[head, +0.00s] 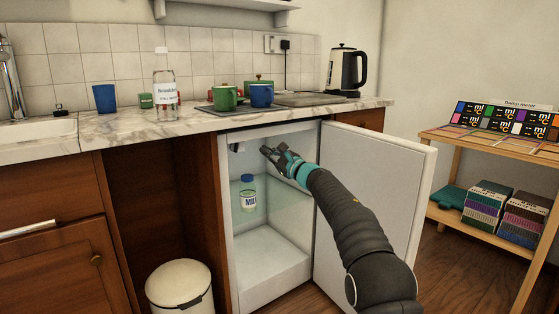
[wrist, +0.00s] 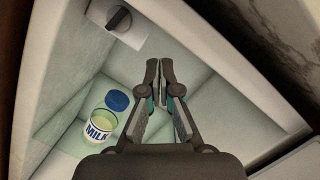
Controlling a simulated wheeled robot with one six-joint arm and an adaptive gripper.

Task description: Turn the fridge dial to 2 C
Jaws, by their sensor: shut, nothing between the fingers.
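The fridge (head: 265,262) stands open under the counter, its door (head: 375,200) swung out to the right. The fridge dial (head: 238,148) is small, near the top left of the interior. In the wrist view the dial (wrist: 119,20) is a dark knob on a pale housing, up and left of my fingertips. Its markings are not readable. My gripper (head: 268,152) is at the fridge opening, right of the dial and apart from it. In the wrist view my gripper (wrist: 160,64) has its fingertips together with nothing between them.
A milk bottle (head: 248,198) stands on the glass shelf (head: 285,205) below my gripper. The marble counter (head: 130,125) is close above. The door is right of my arm, and a white bin (head: 180,285) stands at the lower left.

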